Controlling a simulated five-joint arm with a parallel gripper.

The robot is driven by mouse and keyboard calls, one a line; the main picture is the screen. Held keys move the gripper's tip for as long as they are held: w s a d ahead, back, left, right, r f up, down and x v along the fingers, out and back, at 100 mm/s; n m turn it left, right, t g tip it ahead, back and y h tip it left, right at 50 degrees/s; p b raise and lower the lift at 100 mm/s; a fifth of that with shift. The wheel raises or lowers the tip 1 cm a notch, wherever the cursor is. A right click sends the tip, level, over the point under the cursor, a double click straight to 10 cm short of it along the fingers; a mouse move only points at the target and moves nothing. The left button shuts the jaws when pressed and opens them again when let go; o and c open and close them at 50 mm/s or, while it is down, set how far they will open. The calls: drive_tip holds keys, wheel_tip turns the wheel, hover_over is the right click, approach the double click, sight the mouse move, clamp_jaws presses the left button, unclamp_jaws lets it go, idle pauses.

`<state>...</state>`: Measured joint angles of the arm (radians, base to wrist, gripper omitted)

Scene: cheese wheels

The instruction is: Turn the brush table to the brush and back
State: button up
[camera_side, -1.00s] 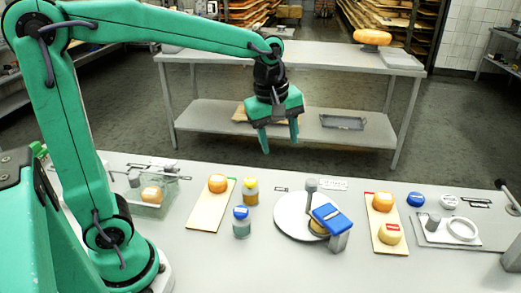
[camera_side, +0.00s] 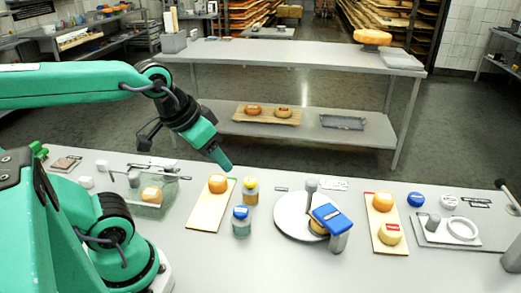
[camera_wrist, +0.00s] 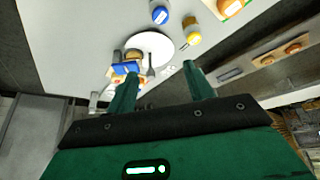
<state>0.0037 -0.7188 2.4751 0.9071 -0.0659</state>
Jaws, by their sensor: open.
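The brush table is a round white disc (camera_side: 287,214) on the worktable, with an upright grey peg (camera_side: 312,187) at its back edge. A blue brush block (camera_side: 333,218) on a grey post hangs over its right side. A yellow cheese (camera_side: 318,227) sits under the brush, partly hidden. The disc also shows in the wrist view (camera_wrist: 155,50). My gripper (camera_side: 222,162) is above and left of the disc, tilted, apart from everything. The wrist view shows its two fingers (camera_wrist: 158,88) spread with nothing between them.
A board with an orange cheese (camera_side: 217,184) and two jars, yellow-capped (camera_side: 250,191) and blue-capped (camera_side: 241,222), stand left of the disc. A board with two cheeses (camera_side: 389,235) is at the right, beside a tray with a white ring (camera_side: 462,229). The front middle is clear.

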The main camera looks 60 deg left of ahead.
drive_tip(key=shift+s+f+m, duration=0.15)
drive_tip(key=shift+s+m, duration=0.15)
drive_tip(key=shift+m, duration=0.1)
drive_tip(key=shift+c, duration=0.6)
drive_tip(key=shift+w, duration=0.1)
drive_tip(key=c, duration=0.7)
drive_tip(key=shift+w+r, duration=0.25)
drive_tip(key=shift+r, duration=0.05)
clamp_jaws()
drive_tip(key=w+d+r+g, duration=0.2)
drive_tip(key=w+d, duration=0.1)
drive_tip(key=w, duration=0.8)
drive_tip(key=w+d+r+g, duration=0.2)
drive_tip(key=w+d, duration=0.1)
drive_tip(key=w, duration=0.7)
drive_tip(key=w+d+f+g, duration=0.2)
drive_tip(key=w+d+f, duration=0.2)
drive_tip(key=w+f, duration=0.3)
drive_tip(key=w+d+f+m+g, duration=0.1)
drive_tip(key=w+d+f, duration=0.4)
drive_tip(key=f, duration=0.5)
drive_tip(key=shift+w+f+g+y, duration=0.25)
drive_tip(key=shift+w+g+y, duration=0.25)
drive_tip(key=shift+w, duration=0.55)
